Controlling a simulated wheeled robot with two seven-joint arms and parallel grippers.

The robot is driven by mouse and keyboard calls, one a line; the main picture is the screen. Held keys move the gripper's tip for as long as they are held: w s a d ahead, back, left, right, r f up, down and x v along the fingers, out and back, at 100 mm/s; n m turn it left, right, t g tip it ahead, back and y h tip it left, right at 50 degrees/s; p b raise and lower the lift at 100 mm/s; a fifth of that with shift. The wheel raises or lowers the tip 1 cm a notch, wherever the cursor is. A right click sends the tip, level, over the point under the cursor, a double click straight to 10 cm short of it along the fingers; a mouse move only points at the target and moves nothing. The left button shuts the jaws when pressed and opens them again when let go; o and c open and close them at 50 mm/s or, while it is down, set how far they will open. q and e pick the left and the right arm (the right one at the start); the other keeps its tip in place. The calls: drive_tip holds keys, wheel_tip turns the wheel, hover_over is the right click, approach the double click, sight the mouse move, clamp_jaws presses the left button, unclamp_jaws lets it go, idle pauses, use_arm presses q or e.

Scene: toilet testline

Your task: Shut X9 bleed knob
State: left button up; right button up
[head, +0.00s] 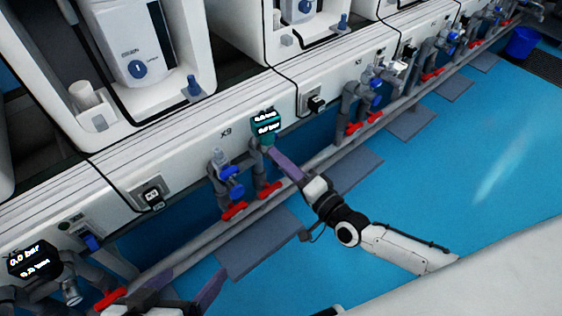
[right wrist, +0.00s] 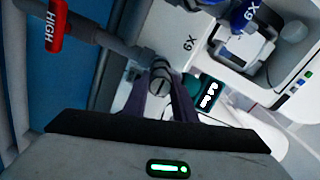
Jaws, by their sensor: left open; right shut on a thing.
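The X9 station carries its label (head: 226,133) on the white front panel; the label also shows in the right wrist view (right wrist: 190,43). A teal gauge (head: 265,124) with a lit display sits right of it, and also appears in the right wrist view (right wrist: 208,94). My right gripper (head: 268,151) is just below the gauge. In the right wrist view its purple fingers are shut on a small grey round knob (right wrist: 160,78), apparently the X9 bleed knob; the head view hides it. My left gripper (head: 192,278) is open, low at the left, away from X9.
Blue-handled valves (head: 230,178) and red handles (head: 233,211) stand left of my right gripper. A red handle marked HIGH (right wrist: 55,28) is near it in the right wrist view. A long grey pipe (head: 200,252) runs below. The blue floor (head: 420,185) is open at right.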

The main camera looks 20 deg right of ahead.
drive_tip(key=shift+f+m, duration=0.1)
drive_tip(key=shift+m, duration=0.2)
